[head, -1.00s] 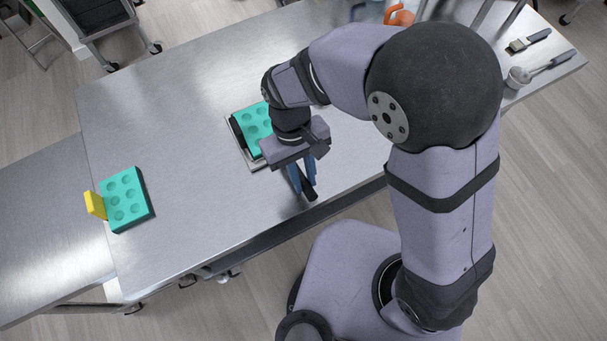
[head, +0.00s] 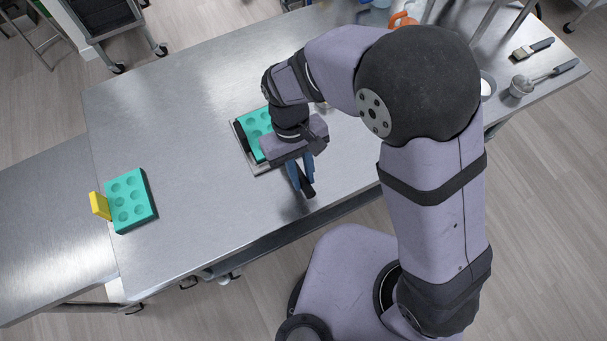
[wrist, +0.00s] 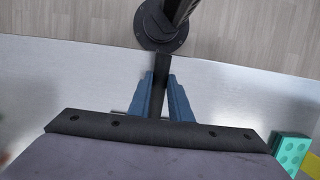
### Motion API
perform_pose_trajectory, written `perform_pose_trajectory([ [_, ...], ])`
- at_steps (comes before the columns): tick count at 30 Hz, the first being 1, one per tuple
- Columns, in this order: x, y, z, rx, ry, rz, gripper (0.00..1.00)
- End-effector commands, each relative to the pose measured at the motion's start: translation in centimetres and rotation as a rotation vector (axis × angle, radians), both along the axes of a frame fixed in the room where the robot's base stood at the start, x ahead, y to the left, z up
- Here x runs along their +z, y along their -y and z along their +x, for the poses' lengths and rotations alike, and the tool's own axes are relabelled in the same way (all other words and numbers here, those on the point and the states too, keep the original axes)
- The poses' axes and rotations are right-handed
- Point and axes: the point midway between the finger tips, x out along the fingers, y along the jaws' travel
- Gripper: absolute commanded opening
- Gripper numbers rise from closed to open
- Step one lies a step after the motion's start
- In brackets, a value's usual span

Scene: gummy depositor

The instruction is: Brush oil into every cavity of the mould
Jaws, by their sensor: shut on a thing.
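A teal mould (head: 254,122) with round cavities sits in a shallow metal tray (head: 237,128) near the table's middle. My gripper's body covers its right part, and the state of its cavities cannot be told. A second teal mould (head: 131,201) lies at the table's left end and also shows in the wrist view (wrist: 291,150). My gripper (head: 301,175) is right of and nearer the front edge than the tray. Its blue fingers are shut on a dark handle (wrist: 161,80); the working end of this tool is not clearly visible.
A yellow block (head: 99,205) stands against the left mould. A flat brush (head: 531,48), a metal scoop (head: 545,78) and a small bowl (head: 487,86) are at the right end. An orange object (head: 402,19) is at the back. The table between the moulds is clear.

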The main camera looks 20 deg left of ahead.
Motion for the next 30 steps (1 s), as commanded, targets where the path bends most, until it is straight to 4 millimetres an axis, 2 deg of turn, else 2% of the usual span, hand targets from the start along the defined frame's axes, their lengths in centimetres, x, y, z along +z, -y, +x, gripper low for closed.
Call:
perform_pose_trajectory([
  [30, 0.0, -1.2, 1.2, 0.0, 0.0, 0.0, 0.0],
])
